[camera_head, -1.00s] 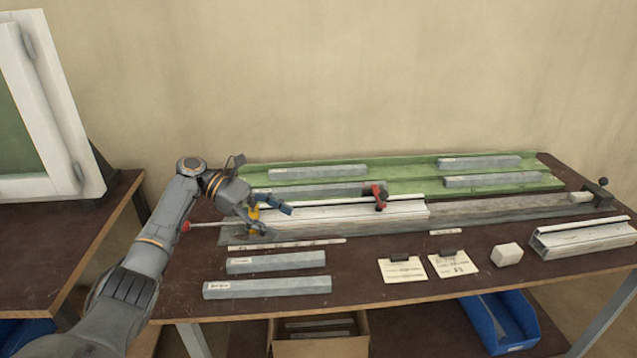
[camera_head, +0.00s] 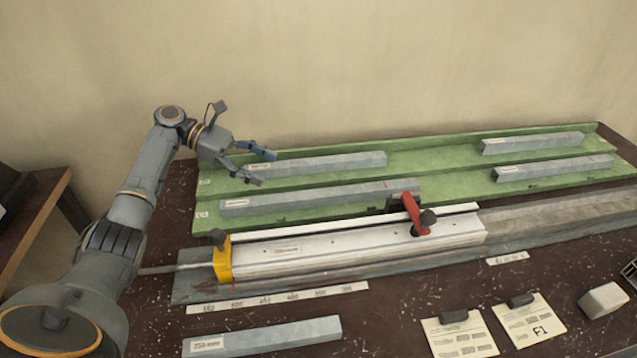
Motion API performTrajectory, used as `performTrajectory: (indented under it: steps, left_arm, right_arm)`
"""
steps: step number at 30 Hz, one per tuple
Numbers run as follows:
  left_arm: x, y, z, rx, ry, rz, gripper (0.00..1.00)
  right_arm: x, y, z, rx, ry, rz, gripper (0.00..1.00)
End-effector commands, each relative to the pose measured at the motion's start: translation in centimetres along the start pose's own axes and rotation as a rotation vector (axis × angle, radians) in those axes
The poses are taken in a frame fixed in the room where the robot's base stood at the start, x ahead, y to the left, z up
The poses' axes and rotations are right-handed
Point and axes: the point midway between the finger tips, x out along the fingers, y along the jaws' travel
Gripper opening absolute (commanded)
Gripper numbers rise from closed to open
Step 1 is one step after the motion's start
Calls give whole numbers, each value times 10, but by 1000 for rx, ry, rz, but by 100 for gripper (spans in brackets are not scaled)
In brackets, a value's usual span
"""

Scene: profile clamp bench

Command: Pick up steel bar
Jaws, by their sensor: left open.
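Several grey steel bars show in the head view. On the green tray (camera_head: 430,163) there is a back left bar (camera_head: 330,163), a front left bar (camera_head: 320,198), a back right bar (camera_head: 532,143) and a front right bar (camera_head: 553,168). Another bar (camera_head: 262,337), labelled 250 mm, lies on the bench at the front. My left gripper (camera_head: 266,168) is open and empty. It hangs over the tray's left part, by the left end of the back left bar. I cannot tell whether it touches that bar. My right gripper is not in view.
A pale aluminium profile (camera_head: 350,241) lies in the clamp, with a yellow stop (camera_head: 222,260) and a red lever (camera_head: 414,214). A wall stands behind.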

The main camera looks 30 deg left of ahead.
Motion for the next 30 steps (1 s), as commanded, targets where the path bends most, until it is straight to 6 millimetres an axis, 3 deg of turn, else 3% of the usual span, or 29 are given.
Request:
performTrajectory:
  steps: [3,8,13,22,30]
  left_arm:
    - [18,-1,0,-1,0,-6,70]
    - [51,-1,1,0,-1,-6,70]
    - [76,-1,0,-1,-1,-3,70]
    - [96,-2,3,0,-1,-3,70]
    - [133,-3,5,-1,-1,-3,70]
  right_arm:
    - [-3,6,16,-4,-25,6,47]
    - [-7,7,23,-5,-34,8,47]
    - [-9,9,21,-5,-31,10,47]
    - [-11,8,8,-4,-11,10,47]
    - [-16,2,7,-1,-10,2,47]
